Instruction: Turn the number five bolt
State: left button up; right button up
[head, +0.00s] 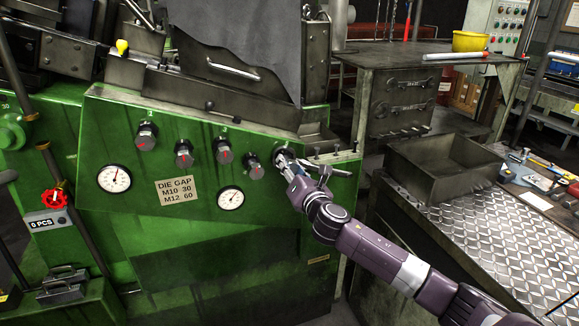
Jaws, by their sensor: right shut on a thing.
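A row of several dark metal bolts sticks out of the green machine front (150,240). From the left I see the first bolt (147,136), the second bolt (184,153), the third bolt (225,151) and the fourth bolt (255,166). The number five bolt (281,155) is at the right end and partly hidden by my right gripper (287,163). My right gripper is shut on it, with the arm reaching in from the lower right. My left gripper is not in view.
Two white dials (115,179) and a "DIE GAP" plate (176,190) sit below the bolts. An open metal bin (440,165) stands on the tread-plate bench (470,222) to the right. Small rods stick up beside my right gripper.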

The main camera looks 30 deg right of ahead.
jog(key=m, duration=0.4)
jog(key=shift+m, duration=0.4)
jog(key=shift+f+m, duration=0.1)
jog(key=shift+m, duration=1.8)
jog(key=o, duration=1.2)
jog(key=shift+d, duration=0.1)
jog(key=v, duration=1.2)
